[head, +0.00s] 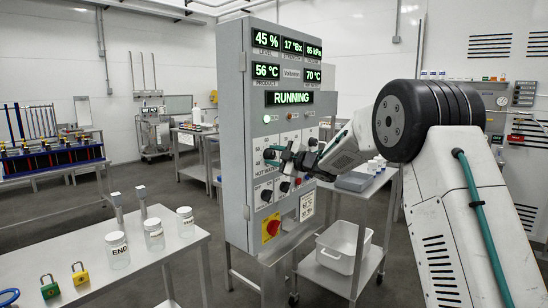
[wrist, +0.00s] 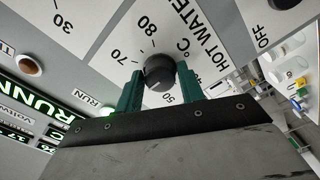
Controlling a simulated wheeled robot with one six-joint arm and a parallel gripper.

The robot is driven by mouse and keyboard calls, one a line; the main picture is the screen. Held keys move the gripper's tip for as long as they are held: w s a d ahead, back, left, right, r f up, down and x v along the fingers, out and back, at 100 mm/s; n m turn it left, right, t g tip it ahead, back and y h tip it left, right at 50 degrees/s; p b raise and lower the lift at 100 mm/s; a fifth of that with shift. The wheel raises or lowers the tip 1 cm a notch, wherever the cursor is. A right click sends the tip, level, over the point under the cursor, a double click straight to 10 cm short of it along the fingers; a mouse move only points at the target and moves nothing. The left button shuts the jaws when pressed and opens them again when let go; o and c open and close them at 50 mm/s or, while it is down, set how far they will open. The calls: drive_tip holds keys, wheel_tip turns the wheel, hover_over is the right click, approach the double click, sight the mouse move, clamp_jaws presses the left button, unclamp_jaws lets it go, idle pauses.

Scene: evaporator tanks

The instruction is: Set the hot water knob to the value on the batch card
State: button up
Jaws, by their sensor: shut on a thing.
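The hot water knob (wrist: 160,72) is a round dark knob on a white dial plate marked HOT WATER and °C in the wrist view. Numbers 50, 70 and 80 are readable around it; I cannot clearly tell where its pointer stands. My gripper (wrist: 160,86) has its green fingers on either side of the knob, shut on it.
The panel's displays (head: 288,58) read 45 %, 17 °Bx, 85 kPa, 56 °C, 70 °C and RUNNING. More knobs and a red switch (head: 272,227) sit close below my gripper. A table with jars (head: 116,249) stands left; a trolley with a white bin (head: 342,248) stands right.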

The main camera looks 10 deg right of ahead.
drive_tip(key=shift+f, duration=0.1)
drive_tip(key=shift+c, duration=0.2)
drive_tip(key=o, duration=1)
drive_tip(key=v, duration=0.8)
